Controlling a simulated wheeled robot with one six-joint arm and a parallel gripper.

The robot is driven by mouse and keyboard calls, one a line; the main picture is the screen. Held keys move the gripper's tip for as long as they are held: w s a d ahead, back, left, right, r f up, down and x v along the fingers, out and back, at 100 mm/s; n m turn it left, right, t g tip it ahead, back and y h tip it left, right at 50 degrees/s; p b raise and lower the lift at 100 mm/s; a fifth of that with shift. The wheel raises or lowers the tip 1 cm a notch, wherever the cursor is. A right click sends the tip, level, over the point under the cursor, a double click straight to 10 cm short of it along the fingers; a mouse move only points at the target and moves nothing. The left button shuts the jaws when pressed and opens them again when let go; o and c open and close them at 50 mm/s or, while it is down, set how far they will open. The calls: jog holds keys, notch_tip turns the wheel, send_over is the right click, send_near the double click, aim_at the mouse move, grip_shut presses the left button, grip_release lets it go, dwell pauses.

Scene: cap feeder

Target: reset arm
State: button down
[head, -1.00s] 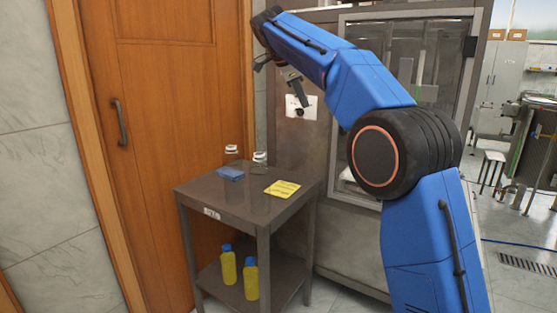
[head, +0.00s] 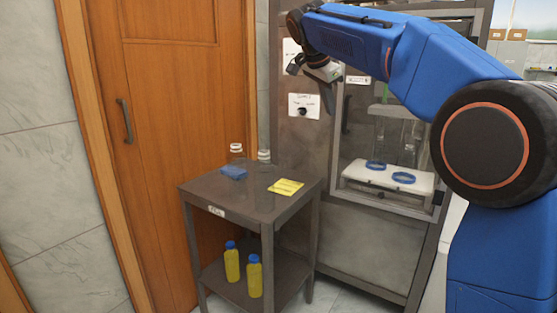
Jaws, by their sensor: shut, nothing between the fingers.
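My blue arm reaches in from the right and folds over in front of the machine's upper part. My gripper (head: 337,98) hangs at the arm's end, pointing down, in front of the machine (head: 300,160) and right of its small white control panel (head: 305,107). The fingers are small and dark here; they are shut and hold nothing. The gripper is well above the small table and apart from everything on it.
The machine's window shows a white tray (head: 385,180) with blue rings (head: 403,178). A wooden door (head: 175,110) is left.

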jog(key=s+d+f+n+y, duration=0.1)
jog(key=s+d+f+n, duration=0.1)
jog(key=s+d+f, duration=0.3)
jog(key=s+d+n, duration=0.2)
jog(key=s+d, duration=0.1)
jog(key=s, duration=0.5)
jog(key=s+d+f+n+y, duration=0.1)
jog(key=s+d+f+n, duration=0.1)
jog(key=s+f, duration=0.7)
jog(key=s+d+f+n+y, duration=0.1)
jog(key=s+f+n, duration=0.3)
jog(key=s+f, duration=0.6)
jog(key=s+d+f+n, duration=0.2)
jog(key=s+f+n, duration=0.1)
jog(key=s+f, duration=0.7)
jog(key=s, duration=0.3)
jog(key=shift+d+f+y, duration=0.25)
jog(key=shift+d+y, duration=0.15)
jog(key=shift+d, duration=0.1)
